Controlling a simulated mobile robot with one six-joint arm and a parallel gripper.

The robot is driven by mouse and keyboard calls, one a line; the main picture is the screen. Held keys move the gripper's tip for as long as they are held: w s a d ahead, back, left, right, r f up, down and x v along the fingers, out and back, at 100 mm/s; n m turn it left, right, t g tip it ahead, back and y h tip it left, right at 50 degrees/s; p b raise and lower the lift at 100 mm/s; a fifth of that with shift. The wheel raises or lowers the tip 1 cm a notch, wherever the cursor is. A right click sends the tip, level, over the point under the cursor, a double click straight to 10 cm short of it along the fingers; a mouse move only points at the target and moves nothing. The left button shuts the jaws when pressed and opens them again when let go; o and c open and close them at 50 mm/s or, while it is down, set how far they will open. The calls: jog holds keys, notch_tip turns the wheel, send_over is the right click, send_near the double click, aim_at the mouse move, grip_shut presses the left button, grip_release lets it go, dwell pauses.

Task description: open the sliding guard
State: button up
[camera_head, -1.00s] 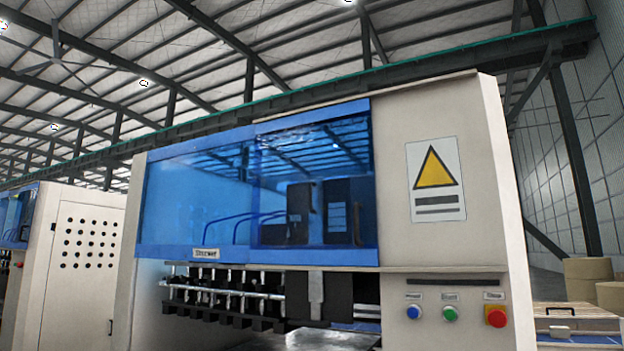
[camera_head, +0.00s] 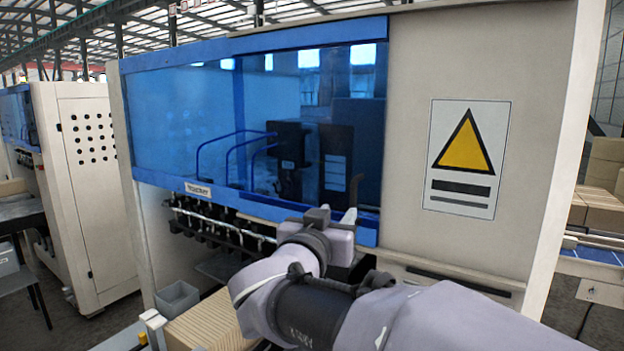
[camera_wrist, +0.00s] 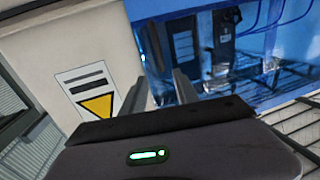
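The sliding guard (camera_head: 215,125) is a blue see-through panel in a blue frame across the front of the beige machine. It covers the opening, and dark machine parts show through it. A dark upright bar, perhaps its handle (camera_head: 355,190), is near the lower right of the guard. My gripper (camera_head: 335,213) is in front of the guard's lower right edge, just below that bar. In the wrist view, the two fingers of my gripper (camera_wrist: 160,85) stand apart with nothing between them. The guard (camera_wrist: 290,45) is beyond them at the right. I cannot tell whether they touch anything.
A beige panel with a yellow warning sign (camera_head: 467,155) is right of the guard. A row of metal fittings (camera_head: 215,222) runs below it. Boxes (camera_head: 603,180) stand at far right.

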aim_at(353, 195)
jog(key=p+x, duration=0.2)
jog(key=x, duration=1.2)
jog(key=shift+w+f, duration=0.15)
jog(key=shift+w, duration=0.15)
jog(key=shift+s, duration=0.15)
grip_shut()
